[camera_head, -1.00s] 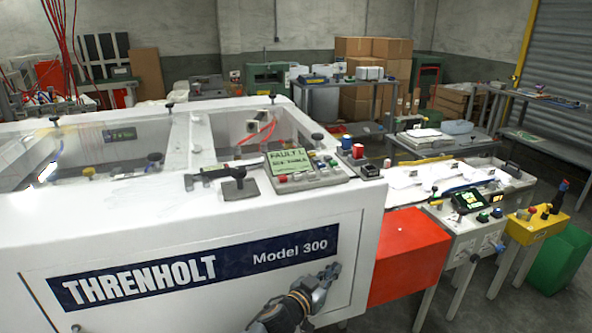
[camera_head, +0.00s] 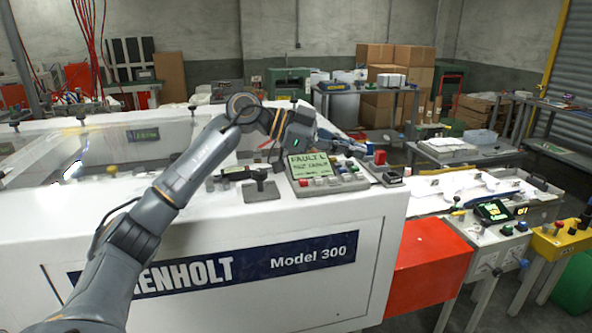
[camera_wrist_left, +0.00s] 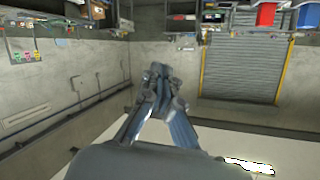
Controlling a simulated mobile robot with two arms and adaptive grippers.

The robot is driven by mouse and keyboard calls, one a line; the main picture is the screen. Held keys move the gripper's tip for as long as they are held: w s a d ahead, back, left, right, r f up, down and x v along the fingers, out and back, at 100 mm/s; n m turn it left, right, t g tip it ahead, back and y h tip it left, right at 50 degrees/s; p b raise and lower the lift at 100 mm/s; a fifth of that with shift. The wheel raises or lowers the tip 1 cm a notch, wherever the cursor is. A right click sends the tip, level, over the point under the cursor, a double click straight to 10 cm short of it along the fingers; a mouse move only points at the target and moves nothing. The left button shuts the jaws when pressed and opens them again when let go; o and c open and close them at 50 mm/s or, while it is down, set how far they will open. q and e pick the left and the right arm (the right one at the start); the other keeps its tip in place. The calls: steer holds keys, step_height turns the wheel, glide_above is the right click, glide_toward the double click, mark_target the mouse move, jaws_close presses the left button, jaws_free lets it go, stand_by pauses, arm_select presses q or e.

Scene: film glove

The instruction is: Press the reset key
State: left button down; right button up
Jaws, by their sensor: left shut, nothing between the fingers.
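The control panel (camera_head: 350,184) lies on top of the white Threnholt Model 300 machine. It has a green screen (camera_head: 309,165) reading "FAULT" with smaller text below. Beside and under the screen are small keys, among them a red key (camera_head: 304,182); no label is legible, so I cannot tell which is the reset key. My left gripper (camera_head: 294,132) is over the machine top, just behind and above the screen, and its fingertips are hard to make out. In the left wrist view the gripper (camera_wrist_left: 163,76) is shut and empty. My right gripper is not in view.
A black T-shaped handle (camera_head: 260,182) stands left of the panel. A red-topped knob (camera_head: 380,157) and a dark block stand to its right. A red box (camera_head: 432,262) and another control box with a lit screen (camera_head: 493,210) are farther right. Open wells are behind.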

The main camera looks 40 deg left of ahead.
arm_select(q)
steer(key=s+a+r+n+y, duration=0.2)
steer(key=s+a+n+y, duration=0.1)
steer(key=a, duration=0.5)
steer(key=s+a+r+n+g+y, duration=0.1)
steer(key=s+a+n+y, duration=0.2)
steer(key=a, duration=0.6)
steer(key=shift+s+r+n, duration=0.4)
steer(key=shift+s, duration=0.2)
steer(key=shift+d, duration=0.1)
steer(key=p, duration=0.1)
glide_above(303, 183)
steer(key=a, duration=0.2)
steer(key=f, duration=0.6)
steer(key=shift+s+d+f, duration=0.1)
steer(key=shift+s+f, duration=0.25)
step_height(303, 183, down, 3)
steer(key=shift+w+d+r, duration=0.1)
steer(key=shift+f, duration=0.75)
